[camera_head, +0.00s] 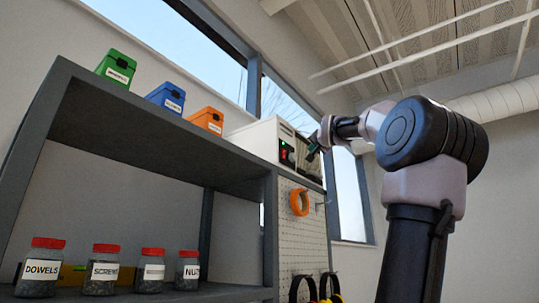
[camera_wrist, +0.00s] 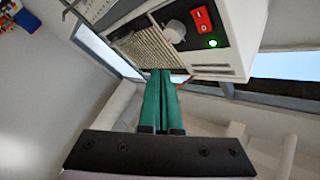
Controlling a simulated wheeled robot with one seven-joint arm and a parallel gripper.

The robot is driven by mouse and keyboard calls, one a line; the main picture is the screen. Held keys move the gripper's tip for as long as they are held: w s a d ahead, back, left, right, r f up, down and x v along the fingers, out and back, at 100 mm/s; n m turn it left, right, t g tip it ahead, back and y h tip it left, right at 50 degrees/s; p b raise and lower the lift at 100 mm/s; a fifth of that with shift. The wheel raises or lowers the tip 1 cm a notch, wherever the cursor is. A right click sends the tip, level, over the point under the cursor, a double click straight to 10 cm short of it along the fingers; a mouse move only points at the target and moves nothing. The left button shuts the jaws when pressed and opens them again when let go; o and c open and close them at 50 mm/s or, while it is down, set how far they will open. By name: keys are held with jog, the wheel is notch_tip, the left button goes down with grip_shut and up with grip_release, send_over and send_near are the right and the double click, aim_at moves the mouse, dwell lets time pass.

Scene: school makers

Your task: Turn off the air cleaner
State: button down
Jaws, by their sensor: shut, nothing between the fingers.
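The air cleaner (camera_head: 255,138) is a white box on top of the grey shelf unit. In the wrist view the air cleaner (camera_wrist: 238,30) fills the top, tilted in the picture. Its panel has a red rocker switch (camera_wrist: 201,20), a lit green light (camera_wrist: 213,43), a grey knob (camera_wrist: 174,31) and a slatted grille (camera_wrist: 148,48). My gripper (camera_head: 311,153) is in front of the panel, to its right in the head view. Its green fingers (camera_wrist: 161,73) are together and empty, their tips near the grille's edge and apart from the switch. I cannot tell whether they touch the cleaner.
Green (camera_head: 116,68), blue (camera_head: 167,96) and orange (camera_head: 207,121) bins stand left of the cleaner. Red-lidded jars (camera_head: 103,270) line the lower shelf. A pegboard (camera_head: 292,240) below the cleaner holds orange tape (camera_head: 299,202). Open air lies right of the cleaner.

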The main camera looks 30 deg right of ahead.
aim_at(284, 154)
jog(key=shift+w+r, duration=0.15)
jog(key=shift+r, duration=0.25)
jog(key=shift+w+a, duration=0.1)
jog(key=shift+w, duration=0.05)
jog(key=w+a+r, duration=0.1)
jog(key=w+a, duration=0.2)
jog(key=w, duration=0.4)
jog(key=shift+w, duration=0.35)
jog(key=shift+w+a, duration=0.1)
jog(key=shift+a, duration=0.05)
dwell(1.7)
jog(key=shift+w+a, duration=0.1)
jog(key=shift+w, duration=0.2)
jog(key=shift+w+a+r, duration=0.1)
jog(key=shift+w+a, duration=0.05)
jog(key=shift+w, duration=0.15)
dwell(0.5)
jog(key=shift+s+d, duration=0.3)
jog(key=shift+s, duration=0.4)
